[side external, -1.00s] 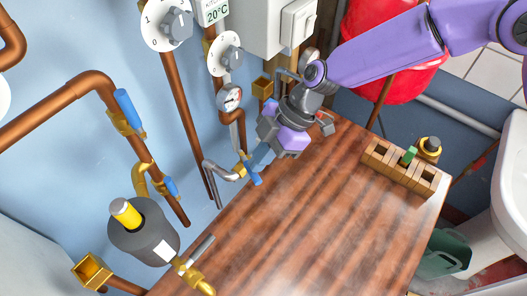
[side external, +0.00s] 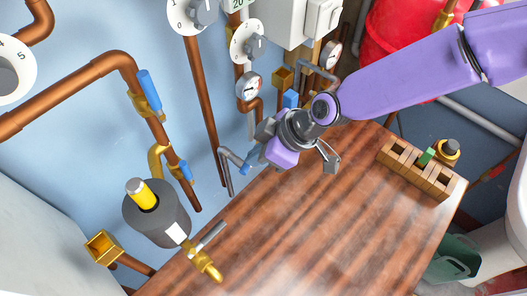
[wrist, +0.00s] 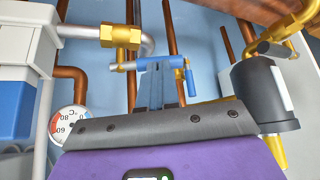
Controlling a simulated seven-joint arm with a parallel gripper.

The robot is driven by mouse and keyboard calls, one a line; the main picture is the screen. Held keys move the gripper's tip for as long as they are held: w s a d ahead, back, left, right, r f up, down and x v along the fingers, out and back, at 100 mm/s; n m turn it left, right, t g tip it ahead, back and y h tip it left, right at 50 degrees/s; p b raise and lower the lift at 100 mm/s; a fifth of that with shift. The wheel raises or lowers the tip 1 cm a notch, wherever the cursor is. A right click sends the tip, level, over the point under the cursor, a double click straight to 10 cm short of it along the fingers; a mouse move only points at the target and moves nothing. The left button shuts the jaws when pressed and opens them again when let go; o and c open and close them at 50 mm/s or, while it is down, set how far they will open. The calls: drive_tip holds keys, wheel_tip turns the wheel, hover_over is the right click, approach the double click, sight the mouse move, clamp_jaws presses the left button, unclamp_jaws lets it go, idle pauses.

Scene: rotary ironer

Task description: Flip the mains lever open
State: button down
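Several blue levers sit on the copper pipes, and no label shows which one is the mains. The upper left pipe has one blue lever (side external: 150,92) with a smaller one (side external: 185,169) below. In the wrist view a blue lever (wrist: 190,83) hangs from a valve beside my fingertips. In the side view my gripper (side external: 254,157) is beside the bent chrome pipe (side external: 231,158), above the wooden top, and covers most of that valve. I cannot tell whether the fingers touch its lever.
The wooden top (side external: 320,210) is largely clear. A grey cylinder with a yellow cap (side external: 157,212) and a brass tap (side external: 206,264) stand at left. A wooden block with holes (side external: 418,169) is at right. Gauges (side external: 249,84), dials and a white box line the wall.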

drive_tip(key=shift+w, duration=0.1)
idle(0.3)
drive_tip(key=shift+w+d, duration=0.25)
drive_tip(key=shift+w, duration=0.45)
drive_tip(key=s+a+v, duration=0.1)
drive_tip(key=s+v, duration=0.1)
drive_tip(key=v, duration=1.1)
drive_tip(key=shift+s+r, duration=0.25)
drive_tip(key=shift+r, duration=0.2)
drive_tip(key=shift+d, duration=0.2)
drive_tip(key=s+d+h, duration=0.2)
drive_tip(key=s+d, duration=0.3)
drive_tip(key=d, duration=0.8)
drive_tip(key=s+d+m+g+h, duration=0.1)
drive_tip(key=s+d, duration=0.3)
drive_tip(key=d, duration=1)
drive_tip(key=s+d+m+h, duration=0.1)
drive_tip(key=s+d+h, duration=0.2)
drive_tip(key=d, duration=1.1)
drive_tip(key=s, duration=0.2)
drive_tip(key=shift+s+f+g, duration=0.15)
drive_tip(key=shift+s+g, duration=0.2)
drive_tip(key=shift+g, duration=0.05)
